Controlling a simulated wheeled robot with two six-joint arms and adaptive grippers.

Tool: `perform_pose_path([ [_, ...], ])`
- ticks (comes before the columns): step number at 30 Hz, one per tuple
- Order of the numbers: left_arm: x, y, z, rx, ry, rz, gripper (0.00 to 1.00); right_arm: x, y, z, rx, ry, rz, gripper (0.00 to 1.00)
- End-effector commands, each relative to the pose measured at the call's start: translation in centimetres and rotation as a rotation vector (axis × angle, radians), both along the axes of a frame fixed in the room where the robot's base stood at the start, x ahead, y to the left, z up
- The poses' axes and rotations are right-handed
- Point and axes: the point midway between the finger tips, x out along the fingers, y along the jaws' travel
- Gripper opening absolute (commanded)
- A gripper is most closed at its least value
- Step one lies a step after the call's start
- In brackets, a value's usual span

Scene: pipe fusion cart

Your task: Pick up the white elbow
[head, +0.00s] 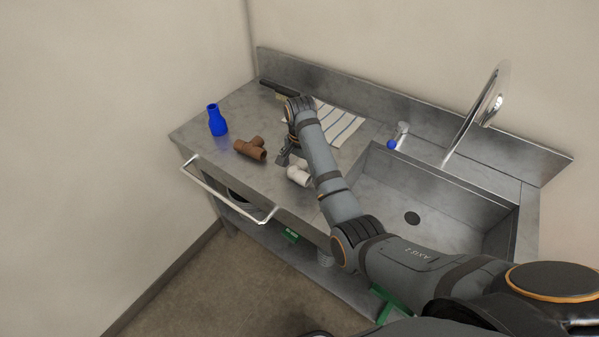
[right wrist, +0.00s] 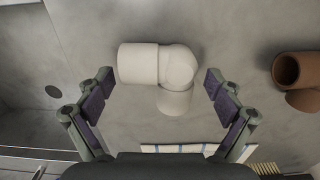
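The white elbow (head: 299,174) lies on the steel counter, left of the sink and partly behind my right arm in the head view. In the right wrist view the white elbow (right wrist: 160,68) lies ahead of the open fingers, one end to the left and the other toward the gripper. My right gripper (right wrist: 158,88) is open and empty, with a finger on each side of the elbow; I cannot tell its exact height above it. In the head view my right gripper (head: 285,156) is over the counter beside the elbow, partly hidden by the arm. My left gripper is not in view.
A brown tee (head: 251,149) lies left of the elbow, and a blue reducer (head: 217,120) stands farther left. A striped cloth (head: 338,124) lies behind the arm. The sink (head: 437,200) with its tall faucet (head: 478,112) is right. A rail (head: 226,193) runs along the counter's front.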

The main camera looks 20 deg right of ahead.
Motion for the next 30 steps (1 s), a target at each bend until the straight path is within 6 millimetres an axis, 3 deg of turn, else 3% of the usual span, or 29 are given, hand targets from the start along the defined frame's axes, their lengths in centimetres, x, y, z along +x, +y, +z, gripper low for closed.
perform_pose_path([
  [1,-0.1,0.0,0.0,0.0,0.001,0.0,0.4,0.0,0.0,0.0,0.0,0.0,0.0,0.79],
  [10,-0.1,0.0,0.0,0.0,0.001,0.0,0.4,0.0,0.0,0.0,0.0,0.0,0.0,0.4],
  [20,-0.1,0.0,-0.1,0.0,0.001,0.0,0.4,0.1,0.0,0.6,0.0,-0.002,0.0,0.4],
  [26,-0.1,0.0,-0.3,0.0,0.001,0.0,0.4,0.1,0.0,3.4,0.0,-0.005,0.001,0.4],
  [27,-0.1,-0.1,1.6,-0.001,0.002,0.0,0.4,-0.6,-0.3,4.8,-0.001,-0.001,-0.001,0.4],
  [30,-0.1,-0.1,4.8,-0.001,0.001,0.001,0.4,-2.2,-1.1,7.3,-0.001,0.002,0.0,0.4],
])
